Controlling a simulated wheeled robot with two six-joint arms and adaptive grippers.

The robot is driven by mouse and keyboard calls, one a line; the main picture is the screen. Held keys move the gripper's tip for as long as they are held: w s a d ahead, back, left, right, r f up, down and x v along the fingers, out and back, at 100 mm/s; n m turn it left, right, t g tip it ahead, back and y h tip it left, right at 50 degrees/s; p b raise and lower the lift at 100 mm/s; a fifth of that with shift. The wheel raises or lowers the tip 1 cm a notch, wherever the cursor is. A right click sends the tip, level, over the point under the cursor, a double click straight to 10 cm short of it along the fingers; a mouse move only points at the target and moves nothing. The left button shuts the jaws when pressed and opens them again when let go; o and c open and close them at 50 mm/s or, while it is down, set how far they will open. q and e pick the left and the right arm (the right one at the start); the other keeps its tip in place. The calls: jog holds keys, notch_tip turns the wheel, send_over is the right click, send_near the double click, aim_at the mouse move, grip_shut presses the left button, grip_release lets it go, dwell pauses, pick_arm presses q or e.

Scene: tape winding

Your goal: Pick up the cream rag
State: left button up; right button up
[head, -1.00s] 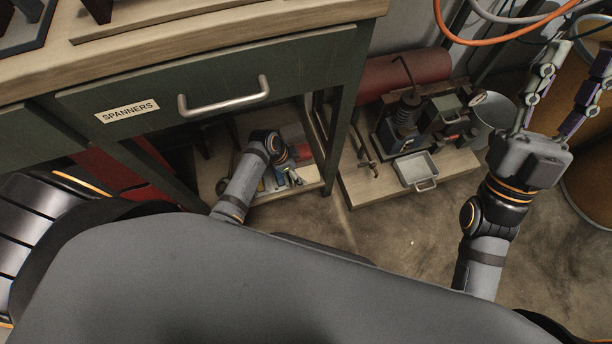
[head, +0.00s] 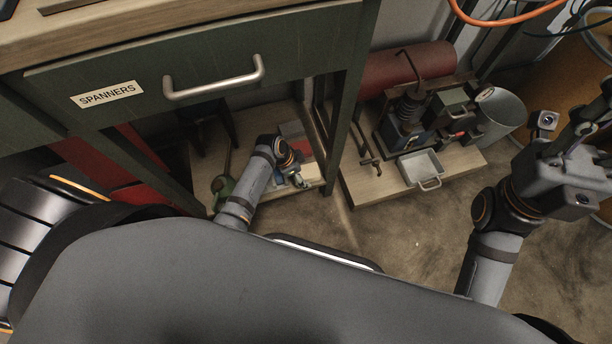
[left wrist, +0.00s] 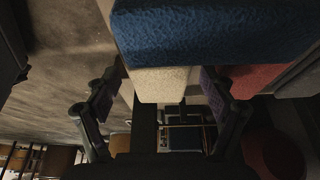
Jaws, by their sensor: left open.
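In the left wrist view, the cream rag (left wrist: 161,84) is a pale folded block in the middle, directly beside a blue folded cloth (left wrist: 210,32) that fills the top. My left gripper (left wrist: 158,90) is open, with one finger on each side of the cream rag. Whether the fingers touch it cannot be told. In the head view, my left arm reaches to the low shelf under the bench, and the left gripper (head: 298,181) is mostly hidden by its own wrist. My right gripper (head: 575,125) is at the right edge, partly cut off, away from the rags.
A red cloth (left wrist: 254,78) lies close to the right finger. The bench with its spanners drawer (head: 190,85) overhangs the shelf (head: 203,178), and a bench leg (head: 345,130) stands right of my left wrist. A metal tray (head: 420,168) and bucket (head: 500,115) are farther right.

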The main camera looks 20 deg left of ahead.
pick_arm(q)
jog(key=shift+c, duration=0.4)
jog(key=c, duration=1.1)
jog(key=shift+o, duration=0.2)
